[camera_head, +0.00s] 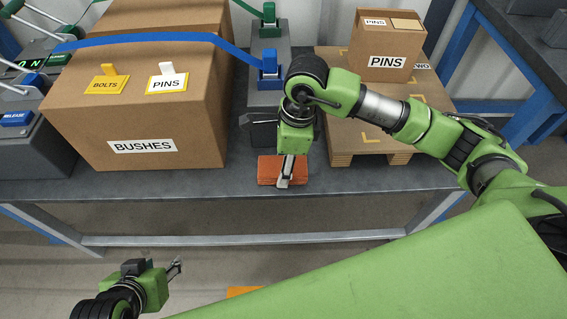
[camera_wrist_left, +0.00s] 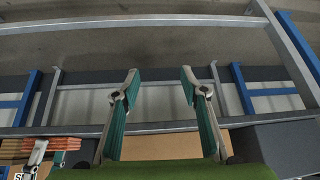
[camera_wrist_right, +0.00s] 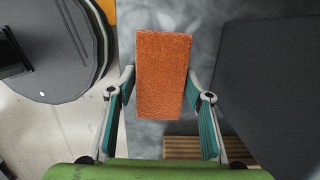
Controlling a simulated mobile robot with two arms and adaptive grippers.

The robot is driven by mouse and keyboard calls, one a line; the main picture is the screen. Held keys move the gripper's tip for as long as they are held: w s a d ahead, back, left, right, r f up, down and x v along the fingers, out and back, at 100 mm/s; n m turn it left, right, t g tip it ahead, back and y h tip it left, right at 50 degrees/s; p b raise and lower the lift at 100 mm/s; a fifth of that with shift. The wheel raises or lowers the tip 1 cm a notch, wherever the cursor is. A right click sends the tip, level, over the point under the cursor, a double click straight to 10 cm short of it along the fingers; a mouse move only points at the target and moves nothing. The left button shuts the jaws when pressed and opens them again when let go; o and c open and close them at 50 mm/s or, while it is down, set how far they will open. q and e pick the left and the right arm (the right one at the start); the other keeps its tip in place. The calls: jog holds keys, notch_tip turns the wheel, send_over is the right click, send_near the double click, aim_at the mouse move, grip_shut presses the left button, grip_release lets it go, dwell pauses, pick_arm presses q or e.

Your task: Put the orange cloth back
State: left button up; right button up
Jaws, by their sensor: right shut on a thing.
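The orange cloth (camera_head: 266,169) is a folded, flat block at the front edge of the grey table. My right gripper (camera_head: 286,174) points down over it and is shut on it. In the right wrist view the cloth (camera_wrist_right: 163,70) stands out between the two fingers (camera_wrist_right: 160,95). I cannot tell whether it touches the tabletop. My left gripper (camera_head: 176,267) is low in front of the table, away from the cloth. In the left wrist view its fingers (camera_wrist_left: 160,76) are apart with nothing between them. The cloth (camera_wrist_left: 68,144) shows there at the lower left.
A large BUSHES box (camera_head: 205,130) stands on the table (camera_head: 130,187) left of the cloth. A wooden pallet (camera_head: 345,143) with a PINS box (camera_head: 385,65) is to the right. A blue coupler (camera_head: 269,65) on a dark block is behind my right gripper. Open floor lies in front.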

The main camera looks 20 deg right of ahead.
jog(key=shift+f, duration=0.1)
jog(key=o, duration=1.1)
pick_arm(q)
jog(key=shift+w+d+r+t, duration=0.2)
jog(key=shift+w+t, duration=0.1)
jog(key=shift+w, duration=0.1)
jog(key=shift+s, duration=0.15)
pick_arm(e)
jog(key=shift+p, duration=0.3)
jog(key=r, duration=0.4)
jog(key=shift+s+d+p, duration=0.15)
jog(key=shift+d+p, duration=0.1)
jog(key=shift+p, duration=0.15)
pick_arm(q)
jog(key=s+a+g+p, duration=0.1)
jog(key=s+a+g, duration=0.1)
jog(key=s, duration=0.4)
jog(key=shift+s+f+g+y+p, duration=0.15)
jog(key=shift+s+g+y+p, duration=0.2)
jog(key=shift+g, duration=0.35)
pick_arm(e)
jog(key=r, duration=0.3)
jog(key=d+r, duration=0.1)
jog(key=r, duration=0.2)
jog(key=s+r, duration=0.1)
jog(key=r, duration=0.2)
jog(key=shift+s+d+r, duration=0.1)
jog(key=shift+d+r, duration=0.05)
jog(key=shift+r, duration=0.25)
